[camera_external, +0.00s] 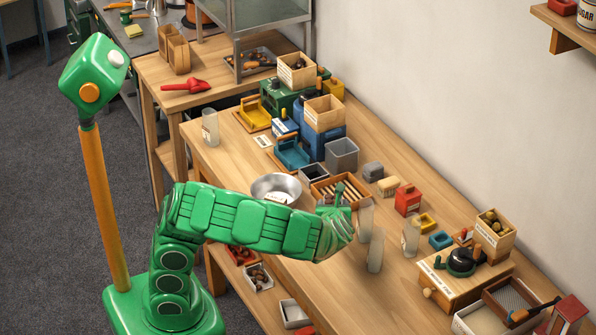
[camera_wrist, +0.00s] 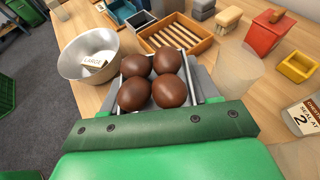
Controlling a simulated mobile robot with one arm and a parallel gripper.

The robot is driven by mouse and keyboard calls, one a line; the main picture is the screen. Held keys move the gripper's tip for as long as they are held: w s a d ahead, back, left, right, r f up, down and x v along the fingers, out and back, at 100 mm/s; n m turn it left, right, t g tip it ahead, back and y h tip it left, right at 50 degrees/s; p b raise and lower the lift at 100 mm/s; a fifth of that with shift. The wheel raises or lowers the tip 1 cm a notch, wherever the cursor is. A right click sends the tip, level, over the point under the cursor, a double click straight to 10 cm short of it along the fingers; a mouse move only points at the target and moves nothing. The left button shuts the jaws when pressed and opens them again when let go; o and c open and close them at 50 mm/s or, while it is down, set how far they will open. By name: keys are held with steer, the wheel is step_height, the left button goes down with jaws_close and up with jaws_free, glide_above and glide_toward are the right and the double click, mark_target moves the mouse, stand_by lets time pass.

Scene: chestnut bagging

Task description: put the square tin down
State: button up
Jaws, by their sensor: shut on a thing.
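The square tin (camera_wrist: 188,77) is metal grey and sits right in front of my gripper (camera_wrist: 157,95) in the wrist view. It holds several large, glossy brown chestnuts (camera_wrist: 166,61). Grey jaw parts flank the tin on both sides, and my gripper is shut on it. In the external view my gripper (camera_external: 338,222) is over the table, just right of the steel bowl (camera_external: 262,190). My arm's end hides the tin there. I cannot tell its exact height above the table.
A wooden slatted tray (camera_wrist: 200,45) lies just beyond the tin. The bowl with a "LARGE" label (camera_wrist: 95,64) is left. Clear containers (camera_external: 375,250) stand right of my gripper. A red box (camera_external: 407,198) and yellow tray (camera_wrist: 298,67) are farther right. Bare tabletop shows nearer the front.

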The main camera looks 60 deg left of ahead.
steer(key=s+d+f+m+t+h, duration=0.1)
steer(key=s+d+m, duration=0.15)
steer(key=d, duration=0.55)
steer(key=s+d+f+m+t+h, duration=0.1)
steer(key=s+d, duration=0.2)
steer(key=d, duration=0.6)
steer(key=shift+n+t, duration=0.25)
steer(key=shift+t, duration=0.05)
steer(key=shift+w+a+f, duration=0.1)
steer(key=shift+f, duration=1.8)
steer(key=shift+w+a+f, duration=0.1)
steer(key=shift+f, duration=1.75)
steer(key=shift+f, duration=0.1)
steer(key=o, duration=1.1)
